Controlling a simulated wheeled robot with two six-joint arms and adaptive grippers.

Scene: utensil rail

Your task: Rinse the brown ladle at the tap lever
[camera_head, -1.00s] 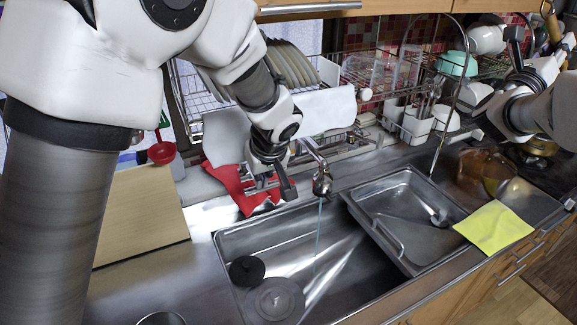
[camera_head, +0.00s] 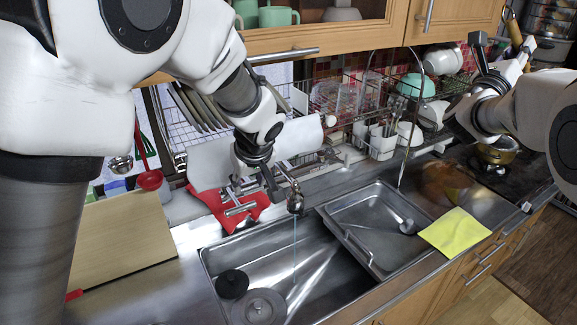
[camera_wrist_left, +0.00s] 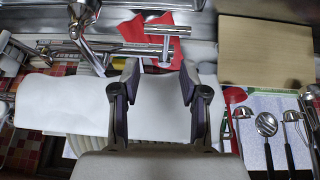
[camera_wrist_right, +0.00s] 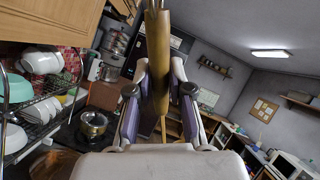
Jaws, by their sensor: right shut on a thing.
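The brown ladle (camera_wrist_right: 158,45) shows in the right wrist view as a tan-brown upright shaft between the fingers of my right gripper (camera_wrist_right: 160,68), which is shut on it. Its bowl cannot be made out. In the head view my right gripper (camera_head: 500,52) is raised at the upper right, away from the sink. The tap (camera_head: 295,200) runs a thin stream of water into the sink. The metal tap lever (camera_head: 240,209) ends in a crossbar, which shows in the left wrist view (camera_wrist_left: 154,31). My left gripper (camera_wrist_left: 158,72) is open, its fingers apart close to the lever.
The left basin (camera_head: 330,258) holds a dark round piece and a grey disc. A yellow cloth (camera_head: 455,232) lies on the right counter edge. The dish rack (camera_head: 345,85) stands behind. A red ladle (camera_head: 150,180) hangs left, above a wooden board (camera_head: 120,240). A brass pot (camera_head: 497,152) stands right.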

